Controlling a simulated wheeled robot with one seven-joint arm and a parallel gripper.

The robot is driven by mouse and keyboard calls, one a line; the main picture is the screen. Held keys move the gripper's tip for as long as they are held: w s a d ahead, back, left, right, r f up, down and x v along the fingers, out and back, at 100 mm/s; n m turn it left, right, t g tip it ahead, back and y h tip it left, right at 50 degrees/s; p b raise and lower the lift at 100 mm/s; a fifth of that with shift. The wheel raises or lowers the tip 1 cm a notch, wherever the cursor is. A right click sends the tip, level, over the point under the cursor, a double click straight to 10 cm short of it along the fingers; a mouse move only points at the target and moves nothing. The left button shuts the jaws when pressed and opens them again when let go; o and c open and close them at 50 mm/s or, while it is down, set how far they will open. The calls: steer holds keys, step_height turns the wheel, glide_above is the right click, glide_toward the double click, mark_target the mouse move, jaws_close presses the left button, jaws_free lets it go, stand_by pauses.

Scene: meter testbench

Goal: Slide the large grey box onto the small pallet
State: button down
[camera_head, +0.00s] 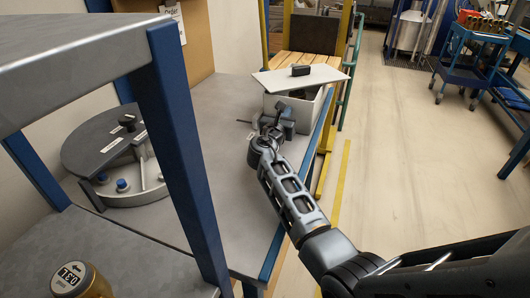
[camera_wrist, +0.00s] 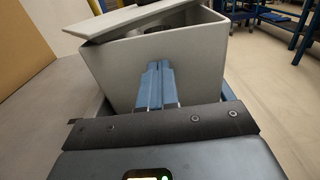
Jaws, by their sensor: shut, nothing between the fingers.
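The large grey box (camera_head: 308,112) stands at the far end of the grey table, with its light lid (camera_head: 299,77) lying askew on top and a dark handle on the lid. In the wrist view the box (camera_wrist: 190,65) fills the upper middle, and a gap under the tilted lid shows its inside. The small pallet (camera_head: 298,62), of pale wooden slats, lies just beyond the table's end, behind the box. My gripper (camera_wrist: 157,72) is shut and empty, its blue fingertips pointing at the box's near wall. I cannot tell whether they touch it.
A shelf with a blue post (camera_head: 185,150) stands in the left foreground. A round grey device (camera_head: 110,155) sits on the table at left. A yellow post and a green rail (camera_head: 350,75) flank the pallet.

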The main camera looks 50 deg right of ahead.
mark_target(295, 97)
steer(key=b+x, duration=0.4)
steer(key=x, duration=0.8)
steer(key=shift+d+f, duration=0.1)
steer(key=shift+f, duration=0.1)
steer(key=shift+w+d+r, duration=0.1)
steer(key=shift+w+d, duration=0.1)
steer(key=shift+d, duration=0.15)
steer(key=shift+a, duration=0.1)
